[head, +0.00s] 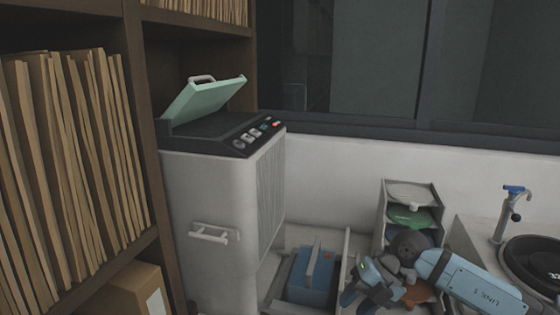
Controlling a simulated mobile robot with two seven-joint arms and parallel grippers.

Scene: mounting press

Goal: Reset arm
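My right arm (478,283), light blue and grey, comes in from the lower right. Its gripper (362,288) is low in the picture, in front of the stacked shelf unit and just right of the blue box. The fingers are small and dark, and I cannot tell whether they are open or shut or hold anything. My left gripper is not in view. A grey-white machine (215,195) stands left of centre with its pale green lid (208,98) raised. It has a black control panel with small buttons and a white side handle (214,233).
A blue box (311,281) sits in a pale open bin. A shelf unit (433,195) holds a whitish and a green item; an orange-brown item (416,294) is partly behind my arm. A blue-topped tap (513,205) and black round basin (535,262) are right. Shelves of folders (70,150) fill the left.

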